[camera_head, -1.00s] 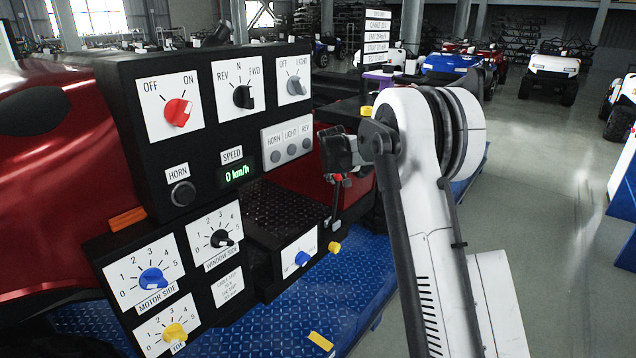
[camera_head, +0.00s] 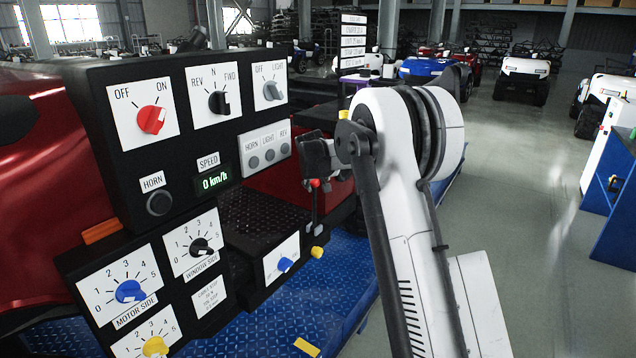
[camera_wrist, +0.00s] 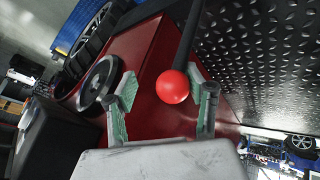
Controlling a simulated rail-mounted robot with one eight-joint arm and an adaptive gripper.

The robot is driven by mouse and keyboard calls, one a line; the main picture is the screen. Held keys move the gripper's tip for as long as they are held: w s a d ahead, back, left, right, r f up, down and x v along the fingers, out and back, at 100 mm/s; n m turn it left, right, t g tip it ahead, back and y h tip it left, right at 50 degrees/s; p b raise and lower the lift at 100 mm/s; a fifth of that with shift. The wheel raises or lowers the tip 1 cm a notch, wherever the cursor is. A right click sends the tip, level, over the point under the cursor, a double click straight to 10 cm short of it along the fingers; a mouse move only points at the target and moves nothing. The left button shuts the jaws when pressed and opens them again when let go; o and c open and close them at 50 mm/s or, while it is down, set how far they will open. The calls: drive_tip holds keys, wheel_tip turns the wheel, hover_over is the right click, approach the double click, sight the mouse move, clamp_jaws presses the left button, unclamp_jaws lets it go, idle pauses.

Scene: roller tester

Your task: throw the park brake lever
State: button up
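The park brake lever has a red ball knob (camera_head: 315,183) on a thin dark rod that stands roughly upright beside the lower right of the control panel. In the wrist view the red knob (camera_wrist: 172,87) and dark rod show large, with the knob lined up between my finger pads. My gripper (camera_head: 320,160) is just above the knob in the head view.
The black control panel (camera_head: 222,105) with knobs and labels stands left of my arm. A blue platform (camera_head: 338,285) lies below.

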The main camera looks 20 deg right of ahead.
drive_tip(key=v, duration=1.2)
idle(0.4)
drive_tip(key=s+a+r+y, duration=0.1)
drive_tip(key=s+a+r, duration=0.15)
drive_tip(key=s, duration=0.65)
drive_tip(key=s+a+r+m, duration=0.1)
drive_tip(key=s+a+r, duration=0.15)
drive_tip(key=s, duration=0.55)
drive_tip(key=s+a+r+y, duration=0.1)
drive_tip(key=s+a+r, duration=0.15)
drive_tip(key=s, duration=0.65)
drive_tip(key=s+a+f, duration=0.2)
drive_tip(key=s+f, duration=0.1)
drive_tip(key=s, duration=0.5)
drive_tip(key=s+a+f+y, duration=0.1)
drive_tip(key=s+a+f, duration=0.1)
drive_tip(key=s, duration=0.6)
drive_tip(key=s+a+f+m, duration=0.1)
drive_tip(key=s+f, duration=0.3)
drive_tip(key=s, duration=0.4)
drive_tip(key=shift+a+f+y, duration=0.3)
drive_tip(key=shift+a+f, duration=0.1)
drive_tip(key=shift+a, duration=0.35)
